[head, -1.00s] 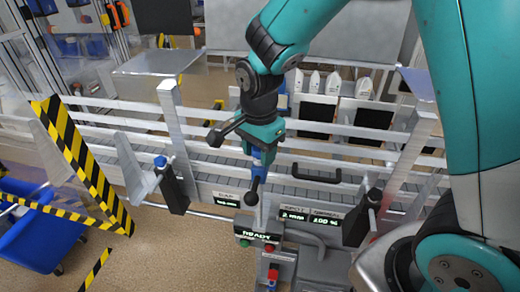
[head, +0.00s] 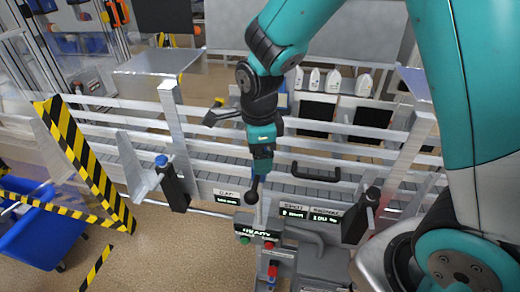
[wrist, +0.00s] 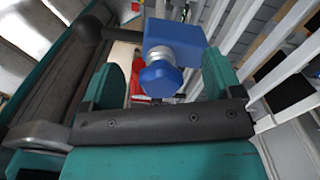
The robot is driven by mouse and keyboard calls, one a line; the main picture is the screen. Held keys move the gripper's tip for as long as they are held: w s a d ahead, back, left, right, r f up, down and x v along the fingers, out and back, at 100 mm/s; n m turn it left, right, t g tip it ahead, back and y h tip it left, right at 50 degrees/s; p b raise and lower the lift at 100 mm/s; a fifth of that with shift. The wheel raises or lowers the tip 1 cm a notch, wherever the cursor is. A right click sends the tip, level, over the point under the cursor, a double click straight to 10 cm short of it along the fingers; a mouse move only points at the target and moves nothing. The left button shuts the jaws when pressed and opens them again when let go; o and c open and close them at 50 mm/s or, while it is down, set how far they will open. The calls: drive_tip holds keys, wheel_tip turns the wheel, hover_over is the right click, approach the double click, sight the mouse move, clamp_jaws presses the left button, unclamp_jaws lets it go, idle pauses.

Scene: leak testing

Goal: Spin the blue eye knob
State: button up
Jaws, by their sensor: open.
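The blue eye knob (wrist: 161,79) is a faceted blue knob on a ribbed silver neck below a blue block (wrist: 178,38). In the wrist view it sits between the two teal fingers of my gripper (wrist: 162,65), with visible gaps at both sides, so the fingers look open around it and not closed on it. In the head view my gripper (head: 262,152) points down over the blue sensor body (head: 260,167) above the machine's front. The knob itself is hidden there by the gripper.
A conveyor with silver rails (head: 200,148) runs across behind. A black ball-ended lever (head: 251,197) stands just below the gripper. A control box (head: 257,235) with buttons is in front. Another post with a blue top (head: 161,161) stands left. A black handle (head: 316,173) is to the right.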

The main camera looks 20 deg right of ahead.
drive_tip(key=shift+r+p, duration=2.55)
drive_tip(key=shift+r, duration=0.5)
drive_tip(key=shift+s+a+f+n+b, duration=0.2)
drive_tip(key=shift+s+n+b, duration=0.15)
drive_tip(key=shift+n+b, duration=0.35)
drive_tip(key=s+a+n+y+b, duration=0.2)
drive_tip(key=s+n+b, duration=0.4)
drive_tip(key=s+n, duration=0.3)
drive_tip(key=s+a+f+n+y+b, duration=0.1)
drive_tip(key=s+n+b, duration=0.6)
drive_tip(key=n, duration=1.1)
drive_tip(key=shift+s+a+y, duration=0.5)
drive_tip(key=shift+s+y, duration=0.1)
drive_tip(key=shift+s, duration=0.3)
drive_tip(key=shift+f, duration=0.1)
